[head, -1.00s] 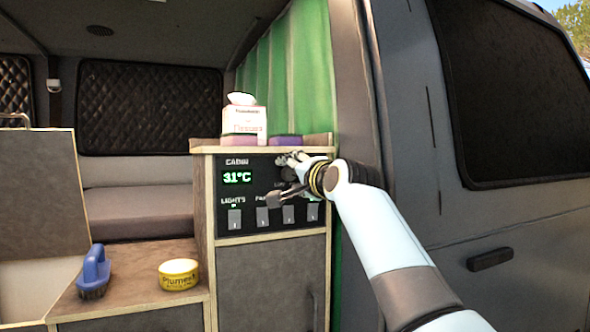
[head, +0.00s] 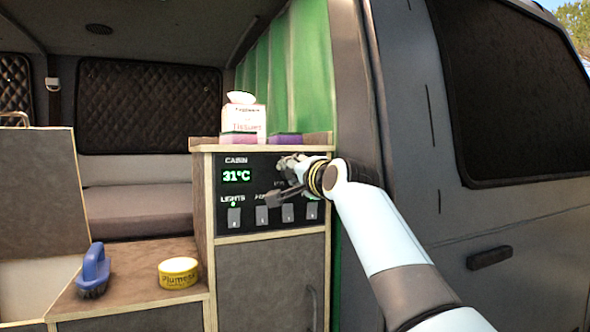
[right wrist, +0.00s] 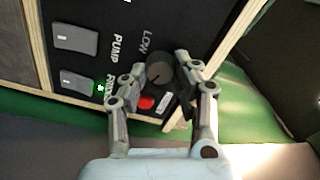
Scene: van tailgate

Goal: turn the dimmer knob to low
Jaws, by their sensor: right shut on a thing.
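The dimmer knob (right wrist: 159,69) is a dark round knob with a pale pointer mark, on the black control panel (head: 238,191). In the right wrist view it sits between the fingertips of my right gripper (right wrist: 158,76), which is shut on it. The word LOW is printed beside the knob. In the head view my right gripper (head: 282,180) is at the panel's upper right and hides most of the knob. My left gripper is not in view.
The panel has a 31°C display (head: 236,176) and a row of switches (head: 261,216). A red button or light (right wrist: 147,103) sits close to the knob. A tissue box (head: 244,120) and sponges stand above. A blue brush (head: 93,270) and yellow tin (head: 178,273) sit lower left.

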